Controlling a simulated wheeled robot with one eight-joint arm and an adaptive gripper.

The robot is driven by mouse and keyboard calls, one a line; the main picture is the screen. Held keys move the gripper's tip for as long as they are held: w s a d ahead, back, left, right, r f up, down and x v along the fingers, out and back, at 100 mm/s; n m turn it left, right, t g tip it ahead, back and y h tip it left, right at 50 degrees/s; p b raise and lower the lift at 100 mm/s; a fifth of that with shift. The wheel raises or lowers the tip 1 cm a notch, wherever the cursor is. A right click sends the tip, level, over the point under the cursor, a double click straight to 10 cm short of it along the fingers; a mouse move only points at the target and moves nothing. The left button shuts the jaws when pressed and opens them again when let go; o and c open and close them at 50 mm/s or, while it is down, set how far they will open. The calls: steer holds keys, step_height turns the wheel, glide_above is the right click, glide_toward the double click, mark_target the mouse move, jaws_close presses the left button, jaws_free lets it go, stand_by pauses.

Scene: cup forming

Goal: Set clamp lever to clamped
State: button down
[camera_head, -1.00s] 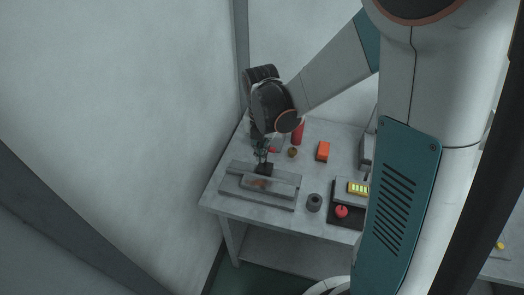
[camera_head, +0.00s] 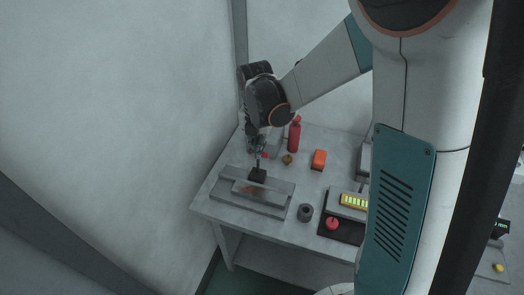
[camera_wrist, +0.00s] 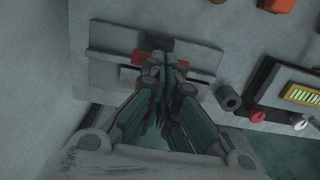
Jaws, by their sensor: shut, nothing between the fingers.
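The clamp fixture (camera_head: 278,207) is a grey stepped plate on the table's left part; it also shows in the wrist view (camera_wrist: 105,68). A dark block (camera_head: 257,176) stands at its back edge, with a thin dark upright part (camera_head: 258,162) above it that may be the lever. My gripper (camera_head: 259,151) is shut and empty, pointing down just above this part; I cannot tell whether it touches. In the wrist view my gripper (camera_wrist: 165,65) hides the middle of the fixture. A red piece (camera_wrist: 143,58) shows beside the fingertips. The lever's setting is unclear.
A red bottle (camera_head: 294,136), a small brass-coloured knob (camera_head: 287,160) and an orange block (camera_head: 319,159) stand behind the fixture. A dark grey ring (camera_head: 305,212) stands right of it, before a black panel with a red knob (camera_head: 332,223) and a lit display (camera_head: 354,201). A wall is close on the left.

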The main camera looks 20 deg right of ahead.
steer(key=shift+w+d+f, duration=0.2)
steer(key=shift+w+d, duration=0.4)
steer(key=shift+w, duration=0.25)
steer(key=shift+w+d+f, duration=0.2)
steer(key=shift+w+d, duration=0.35)
steer(key=shift+w, duration=0.25)
stand_by(0.4)
steer(key=r, duration=0.1)
steer(key=s+a+r+p, duration=0.1)
steer(key=s+r, duration=0.1)
steer(key=shift+s+a+r+p, duration=0.2)
steer(key=shift+a+r+p, duration=0.1)
steer(key=shift+r+p, duration=0.05)
steer(key=w+d+r+p, duration=0.2)
steer(key=w+r, duration=0.1)
steer(key=r, duration=0.5)
